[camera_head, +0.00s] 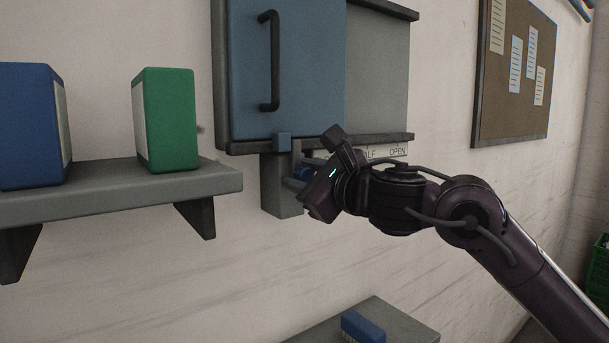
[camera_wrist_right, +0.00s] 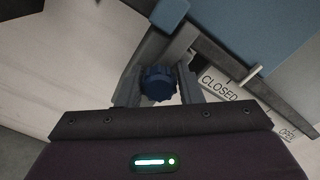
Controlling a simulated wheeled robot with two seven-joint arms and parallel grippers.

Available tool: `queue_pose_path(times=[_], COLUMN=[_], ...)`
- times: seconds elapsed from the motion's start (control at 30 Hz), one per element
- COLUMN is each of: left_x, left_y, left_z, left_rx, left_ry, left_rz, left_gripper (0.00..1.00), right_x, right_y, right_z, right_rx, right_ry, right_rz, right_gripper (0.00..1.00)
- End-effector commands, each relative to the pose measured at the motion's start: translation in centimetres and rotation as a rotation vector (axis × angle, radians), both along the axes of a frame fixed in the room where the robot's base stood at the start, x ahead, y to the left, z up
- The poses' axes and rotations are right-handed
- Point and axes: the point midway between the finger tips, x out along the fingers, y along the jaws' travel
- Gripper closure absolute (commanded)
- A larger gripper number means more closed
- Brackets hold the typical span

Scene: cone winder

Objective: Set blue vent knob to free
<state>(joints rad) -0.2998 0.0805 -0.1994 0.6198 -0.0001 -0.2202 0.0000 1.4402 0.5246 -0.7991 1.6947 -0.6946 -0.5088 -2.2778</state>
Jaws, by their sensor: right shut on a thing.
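The blue vent knob (camera_wrist_right: 158,84) is a ribbed round knob seen in the right wrist view, between the two grey fingers of my right gripper (camera_wrist_right: 160,93). The fingers are shut on its sides. In the head view my right gripper (camera_head: 302,180) is at the grey bracket (camera_head: 281,197) below the blue panel, and its body hides most of the knob. Any mark showing the knob's setting is hidden or too small to read. My left gripper is not in view.
A shelf (camera_head: 120,196) with blue and green boxes juts out left. A brush (camera_head: 362,328) lies below.

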Motion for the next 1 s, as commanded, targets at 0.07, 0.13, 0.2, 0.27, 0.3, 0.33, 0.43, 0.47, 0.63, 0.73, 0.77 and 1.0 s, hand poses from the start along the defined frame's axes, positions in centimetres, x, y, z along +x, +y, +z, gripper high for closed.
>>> queue_pose_path(times=[0.07,0.13,0.2,0.27,0.3,0.33,0.43,0.47,0.63,0.73,0.77,1.0], left_x=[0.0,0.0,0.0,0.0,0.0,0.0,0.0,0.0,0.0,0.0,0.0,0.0], left_y=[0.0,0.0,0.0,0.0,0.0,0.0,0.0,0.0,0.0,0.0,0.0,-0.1], left_z=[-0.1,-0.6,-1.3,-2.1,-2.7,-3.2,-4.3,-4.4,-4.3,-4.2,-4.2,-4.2], left_rx=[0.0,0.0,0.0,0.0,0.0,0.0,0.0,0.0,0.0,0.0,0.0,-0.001], left_ry=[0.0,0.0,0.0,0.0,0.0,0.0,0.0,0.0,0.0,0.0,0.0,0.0], left_rz=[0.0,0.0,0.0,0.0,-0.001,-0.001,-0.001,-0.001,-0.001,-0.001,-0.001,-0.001], left_gripper=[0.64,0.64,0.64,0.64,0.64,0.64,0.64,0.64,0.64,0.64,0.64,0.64], right_x=[-0.1,-0.1,-0.1,-0.1,-0.1,-0.1,-0.1,-0.1,-0.1,-0.1,-0.1,-0.1], right_y=[0.1,0.1,0.1,0.1,0.1,0.1,0.1,0.1,0.1,0.1,0.1,0.1], right_z=[-0.2,-0.6,-1.3,-2.1,-2.6,-3.0,-4.0,-4.1,-4.1,-4.1,-4.2,-4.1], right_rx=[-0.005,-0.006,-0.007,-0.008,-0.008,-0.008,-0.007,-0.007,-0.01,-0.01,-0.011,-0.008], right_ry=[-0.003,-0.003,-0.004,-0.004,-0.004,-0.004,-0.004,-0.004,-0.002,-0.001,0.0,0.0], right_rz=[0.002,0.002,0.002,0.002,0.002,0.002,0.003,0.003,0.003,0.003,0.004,0.003], right_gripper=[1.0,1.0,1.0,1.0,1.0,1.0,1.0,1.0,1.0,1.0,1.0,0.5])
